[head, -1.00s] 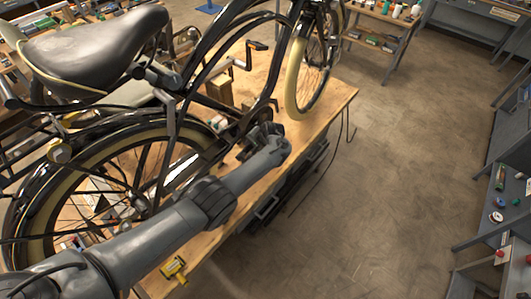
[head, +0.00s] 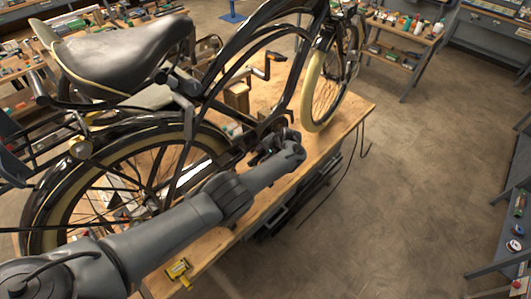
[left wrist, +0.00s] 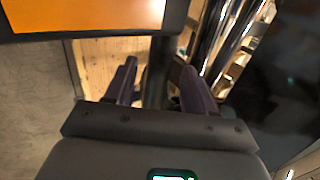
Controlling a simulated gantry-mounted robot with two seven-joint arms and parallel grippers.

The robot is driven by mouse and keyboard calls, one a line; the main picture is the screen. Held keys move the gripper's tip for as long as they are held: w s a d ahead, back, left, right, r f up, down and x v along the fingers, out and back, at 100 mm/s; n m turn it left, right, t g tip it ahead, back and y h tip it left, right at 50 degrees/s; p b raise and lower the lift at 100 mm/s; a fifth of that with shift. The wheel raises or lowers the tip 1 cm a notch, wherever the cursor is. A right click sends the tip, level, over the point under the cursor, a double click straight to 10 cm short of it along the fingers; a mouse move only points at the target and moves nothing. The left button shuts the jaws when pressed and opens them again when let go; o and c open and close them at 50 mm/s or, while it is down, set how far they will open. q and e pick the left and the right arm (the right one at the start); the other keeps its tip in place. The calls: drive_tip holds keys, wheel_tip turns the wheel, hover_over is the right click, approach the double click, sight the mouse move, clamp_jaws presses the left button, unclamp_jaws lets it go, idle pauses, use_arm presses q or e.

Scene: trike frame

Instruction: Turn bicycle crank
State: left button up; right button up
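The black bicycle (head: 155,128) stands over a wooden workbench. On its far side a crank arm (head: 260,72) with an orange-ended pedal (head: 277,57) shows. The near side of the crank is mostly hidden by my left gripper (head: 262,150), which is low beside the frame. In the left wrist view my left gripper's two fingers (left wrist: 158,82) are apart. A dark bar (left wrist: 157,75), perhaps the near crank arm, stands between them, with a gap on the left finger's side. A flat orange surface with a dark border (left wrist: 85,15), perhaps a pedal, is just beyond. My right gripper is not in view.
The wooden workbench top (head: 345,112) is under the bicycle. A yellow tool (head: 179,273) lies near its front edge. A wooden block (head: 237,97) stands beyond the frame. Open floor (head: 400,190) lies to the right, with shelves (head: 500,250) at the far right.

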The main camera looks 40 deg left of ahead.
use_arm(q)
drive_tip(key=shift+d+r+p, duration=0.25)
drive_tip(key=shift+r+p, duration=0.1)
drive_tip(key=shift+r, duration=0.15)
drive_tip(key=p+v, duration=0.3)
drive_tip(key=v, duration=0.6)
drive_tip(key=shift+d+r+p, duration=0.25)
drive_tip(key=shift+d+p, duration=0.05)
